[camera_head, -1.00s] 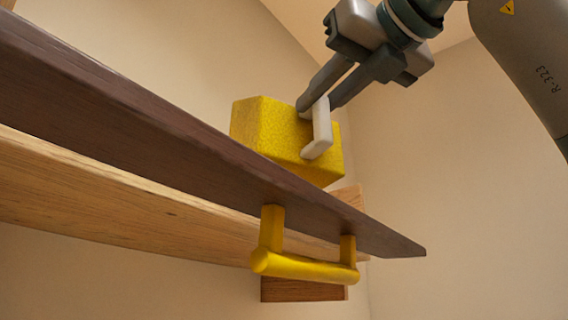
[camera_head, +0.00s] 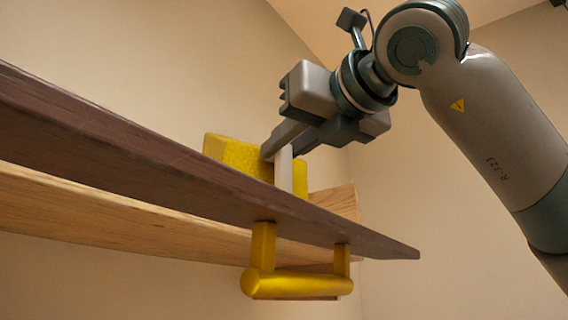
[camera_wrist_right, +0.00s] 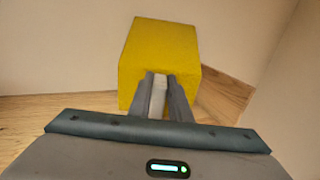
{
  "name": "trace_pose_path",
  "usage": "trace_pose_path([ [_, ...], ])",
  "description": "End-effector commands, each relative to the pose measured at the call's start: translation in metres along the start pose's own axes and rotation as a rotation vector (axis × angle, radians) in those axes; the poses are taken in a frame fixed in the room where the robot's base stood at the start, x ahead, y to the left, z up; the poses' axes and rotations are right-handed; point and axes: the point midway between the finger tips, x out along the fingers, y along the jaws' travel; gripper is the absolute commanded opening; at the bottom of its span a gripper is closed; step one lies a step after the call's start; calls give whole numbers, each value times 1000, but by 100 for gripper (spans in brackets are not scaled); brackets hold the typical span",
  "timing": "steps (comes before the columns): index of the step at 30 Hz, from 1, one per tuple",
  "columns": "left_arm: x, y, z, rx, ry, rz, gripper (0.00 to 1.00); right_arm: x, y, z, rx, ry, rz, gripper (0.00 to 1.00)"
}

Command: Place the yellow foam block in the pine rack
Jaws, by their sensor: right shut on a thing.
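The yellow foam block (camera_head: 230,152) has a pale upright handle (camera_head: 284,172) on its near side. My right gripper (camera_head: 270,150) is shut on this handle. The block's lower part is hidden behind the dark front board, so I cannot tell whether it touches the rack. The pine rack (camera_head: 120,215) is a long light-wood piece behind that board, with an end piece (camera_head: 343,200) at right. In the right wrist view, the block (camera_wrist_right: 160,50) stands ahead of the fingers (camera_wrist_right: 158,90), with the rack's wood (camera_wrist_right: 225,95) beside and below it. My left gripper is not in view.
A long dark brown board (camera_head: 110,155) runs across the front, partly hiding the rack. A yellow bar handle (camera_head: 297,283) is fixed near its right end. Plain beige walls meet in a corner behind; the space above the board at left is clear.

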Motion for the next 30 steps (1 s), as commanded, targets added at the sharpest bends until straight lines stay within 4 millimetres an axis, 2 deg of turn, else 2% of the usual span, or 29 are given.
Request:
trace_pose_path([
  [9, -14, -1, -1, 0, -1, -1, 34, 0, 0, -28, -1, 0, 0, 0],
  [22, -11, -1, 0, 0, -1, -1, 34, 0, 0, -33, 0, -1, 0, 0],
  [23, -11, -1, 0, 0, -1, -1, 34, 0, 0, -33, 0, 1, 0, 22],
  [24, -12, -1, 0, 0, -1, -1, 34, 0, 0, -33, 0, 1, 0, 31],
  [25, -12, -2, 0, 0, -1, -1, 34, 0, 0, -33, 0, 2, 0, 36],
  [30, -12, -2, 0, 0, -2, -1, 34, 0, 0, -33, 0, 1, 0, 36],
])
